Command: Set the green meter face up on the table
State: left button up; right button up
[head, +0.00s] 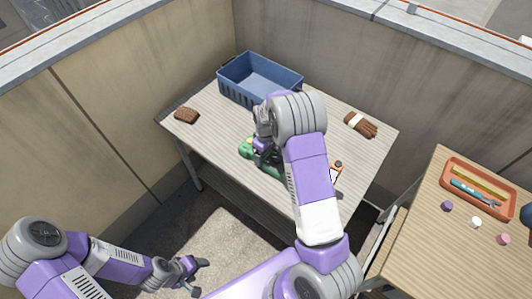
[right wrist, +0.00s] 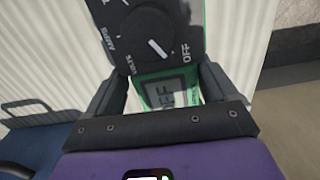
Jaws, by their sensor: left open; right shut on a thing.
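The green meter (head: 246,148) is at the middle of the table (head: 222,158), mostly hidden behind my right arm in the head view. In the right wrist view the meter (right wrist: 160,42) shows its dark dial face and part of its grey display toward the camera, with green edges. My right gripper (head: 262,155) is shut on it, one finger on each side (right wrist: 165,92). I cannot tell whether the meter touches the tabletop. My left gripper (head: 190,275) is open and empty, low in front of the table, away from the meter.
A blue crate (head: 240,92) stands at the table's back. A second table (head: 420,235) holds an orange tray (head: 452,180).

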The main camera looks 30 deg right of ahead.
jog(key=shift+f, duration=0.2)
jog(key=o, duration=1.2)
jog(key=shift+r, duration=0.1)
jog(key=shift+r, duration=0.25)
notch_tip(320, 180, up, 12)
jog(key=p, duration=0.3)
jog(key=shift+f, duration=0.1)
